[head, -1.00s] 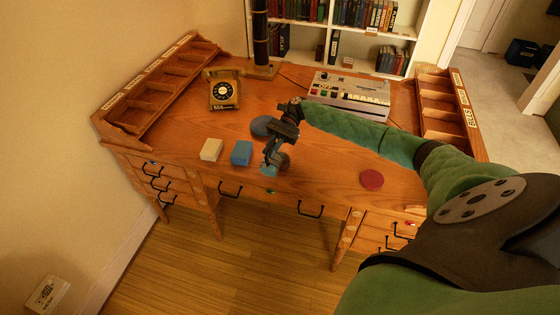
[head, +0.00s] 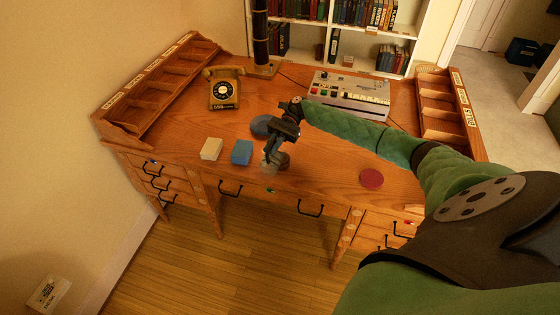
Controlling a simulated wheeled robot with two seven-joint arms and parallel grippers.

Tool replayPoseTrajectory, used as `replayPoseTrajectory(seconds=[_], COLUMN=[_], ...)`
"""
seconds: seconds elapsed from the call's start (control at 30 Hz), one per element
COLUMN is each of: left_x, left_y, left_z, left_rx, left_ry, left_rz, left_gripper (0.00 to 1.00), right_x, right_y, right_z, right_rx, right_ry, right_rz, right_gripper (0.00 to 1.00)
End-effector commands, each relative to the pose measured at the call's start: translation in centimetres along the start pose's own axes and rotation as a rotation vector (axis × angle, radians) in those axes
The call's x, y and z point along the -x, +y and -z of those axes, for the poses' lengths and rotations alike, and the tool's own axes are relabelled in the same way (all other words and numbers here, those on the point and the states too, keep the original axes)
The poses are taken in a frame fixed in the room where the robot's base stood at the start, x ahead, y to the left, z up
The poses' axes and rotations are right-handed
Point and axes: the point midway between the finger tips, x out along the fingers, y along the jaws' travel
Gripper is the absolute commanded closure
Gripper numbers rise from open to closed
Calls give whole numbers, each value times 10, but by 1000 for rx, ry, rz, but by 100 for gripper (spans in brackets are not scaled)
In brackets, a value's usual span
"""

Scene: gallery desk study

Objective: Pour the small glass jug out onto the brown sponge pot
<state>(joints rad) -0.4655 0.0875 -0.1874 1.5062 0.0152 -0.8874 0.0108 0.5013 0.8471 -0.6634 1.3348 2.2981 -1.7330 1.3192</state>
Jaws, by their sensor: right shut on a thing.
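My right gripper (head: 274,152) comes in from the right and points down over the front middle of the desk. It is shut on the small glass jug (head: 268,167), which looks clear and pale and is partly hidden by the fingers. I cannot tell the jug's exact tilt. A small brownish round thing, probably the brown sponge pot (head: 284,161), shows just right of the jug, close under the gripper and partly covered by it. I cannot tell whether jug and pot touch. My left gripper is not in view.
A red disc (head: 371,179) lies right. A telephone (head: 224,90) and a keyed machine (head: 350,92) stand further back. The desk's front edge is close.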

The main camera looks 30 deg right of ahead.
Motion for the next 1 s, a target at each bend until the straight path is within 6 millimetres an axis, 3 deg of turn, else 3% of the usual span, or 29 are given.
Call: replayPoseTrajectory(seconds=[0.27, 0.6, 1.0], left_x=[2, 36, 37], left_y=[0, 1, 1], left_z=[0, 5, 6], left_rx=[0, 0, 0], left_ry=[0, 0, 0], left_rz=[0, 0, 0], left_gripper=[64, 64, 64], right_x=[0, -26, -30], right_y=[0, 5, 6], right_z=[-1, 7, 13], right_rx=[2, 49, 60], right_ry=[5, 251, 299], right_rz=[0, -3, -2], right_gripper=[100, 100, 100])
